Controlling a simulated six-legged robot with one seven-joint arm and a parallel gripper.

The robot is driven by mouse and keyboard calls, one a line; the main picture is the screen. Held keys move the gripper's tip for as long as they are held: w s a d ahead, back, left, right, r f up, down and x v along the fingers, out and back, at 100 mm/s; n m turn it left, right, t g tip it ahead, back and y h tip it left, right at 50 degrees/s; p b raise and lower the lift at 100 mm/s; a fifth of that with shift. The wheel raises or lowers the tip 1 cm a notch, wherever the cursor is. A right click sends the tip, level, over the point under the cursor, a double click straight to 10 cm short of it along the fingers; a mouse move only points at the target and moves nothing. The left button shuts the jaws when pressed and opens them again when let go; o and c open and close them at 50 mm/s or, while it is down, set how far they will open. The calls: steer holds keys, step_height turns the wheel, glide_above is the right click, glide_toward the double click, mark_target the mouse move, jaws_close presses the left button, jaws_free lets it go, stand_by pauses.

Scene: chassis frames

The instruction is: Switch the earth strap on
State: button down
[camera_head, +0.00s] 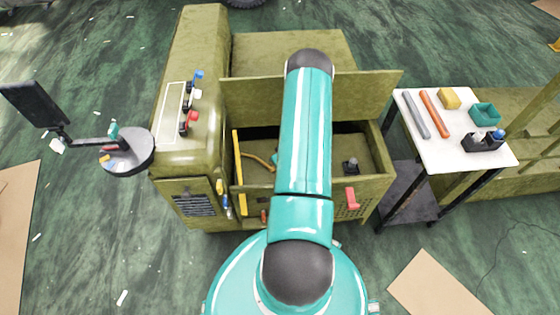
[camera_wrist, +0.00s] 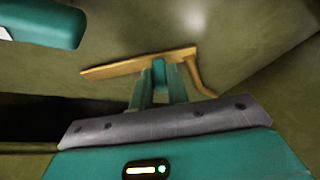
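An ochre bar (camera_wrist: 130,66) with a bent, tapering end shows in the wrist view; I take it to be the earth strap, but cannot be sure. In the head view an ochre curved piece (camera_head: 257,160) lies in the open compartment of the olive machine, left of my arm. My gripper (camera_wrist: 166,70) has teal fingers reaching to the middle of the bar. I cannot tell whether they touch or grip it. In the head view my arm hides most of the gripper; only a bit of teal (camera_head: 273,158) shows by the ochre piece.
The olive machine's raised flap (camera_head: 365,92) stands behind the compartment. A black knob (camera_head: 351,166) and a red handle (camera_head: 352,199) are to the right. Switches (camera_head: 188,117) sit on its left top. A white-topped cart (camera_head: 455,150) holds loose items at right. A round tray (camera_head: 128,158) is at left.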

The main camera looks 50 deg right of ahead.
steer(key=shift+a, duration=0.1)
stand_by(0.3)
steer(key=m+h, duration=0.1)
steer(key=m, duration=0.1)
steer(key=s+a+m+g, duration=0.1)
steer(key=m, duration=0.2)
steer(key=shift+s+a+h, duration=0.1)
steer(key=shift+a+h, duration=0.05)
steer(key=shift+h, duration=0.25)
steer(key=shift+s+a+m+g+h, duration=0.2)
steer(key=shift+a+m+g, duration=0.1)
steer(key=shift+m, duration=0.7)
steer(key=shift+s+a+m+g+h, duration=0.1)
steer(key=shift+a+m+g+h, duration=0.15)
steer(key=shift+m, duration=0.75)
steer(key=c, duration=1.4)
jaws_free()
steer(key=shift+o, duration=0.2)
steer(key=v, duration=1.3)
steer(key=shift+r, duration=0.4)
